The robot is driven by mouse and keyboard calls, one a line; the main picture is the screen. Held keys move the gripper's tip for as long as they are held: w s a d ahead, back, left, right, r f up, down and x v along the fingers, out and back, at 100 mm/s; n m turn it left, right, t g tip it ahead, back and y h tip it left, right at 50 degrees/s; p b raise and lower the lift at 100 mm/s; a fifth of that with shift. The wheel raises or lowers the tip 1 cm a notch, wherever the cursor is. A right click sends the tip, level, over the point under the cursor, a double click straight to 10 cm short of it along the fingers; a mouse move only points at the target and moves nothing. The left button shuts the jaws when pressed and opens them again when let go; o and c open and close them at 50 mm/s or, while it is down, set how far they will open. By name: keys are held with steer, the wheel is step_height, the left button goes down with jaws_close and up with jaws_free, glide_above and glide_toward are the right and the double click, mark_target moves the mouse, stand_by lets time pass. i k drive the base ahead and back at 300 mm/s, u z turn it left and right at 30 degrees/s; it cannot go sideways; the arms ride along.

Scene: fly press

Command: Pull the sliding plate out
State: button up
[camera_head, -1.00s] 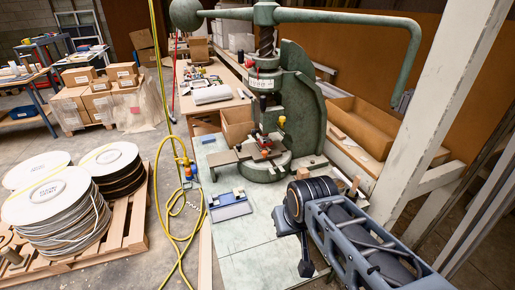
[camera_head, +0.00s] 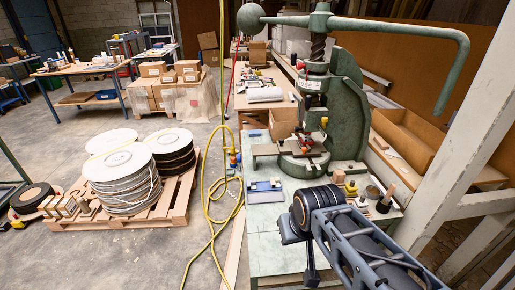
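The green fly press (camera_head: 347,110) stands on the bench at centre right. Its long curved handle arm reaches right, with a ball weight on the left. A flat metal plate (camera_head: 266,149), which looks like the sliding plate, lies level at the press base and sticks out to the left below the ram. Small red and yellow parts stand on the tooling beside it; where the plate ends inside the press is hidden. My arm comes in from the lower right, in front of the bench and well short of the plate. I cannot make out gripper fingers.
A blue-and-white tray (camera_head: 264,191) lies on the pale bench top (camera_head: 268,236) in front of the press. Small items stand at the bench's right. A white post (camera_head: 465,125) rises close on the right. A yellow hose (camera_head: 212,215) and a pallet of reels (camera_head: 127,177) are at left.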

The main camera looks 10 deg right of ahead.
mark_target(294, 147)
steer(key=u, duration=1.45)
steer(key=i, duration=1.65)
steer(key=z, duration=0.45)
steer(key=i, duration=0.9)
steer(key=z, duration=1.3)
steer(key=i, duration=0.65)
steer(key=z, duration=0.5)
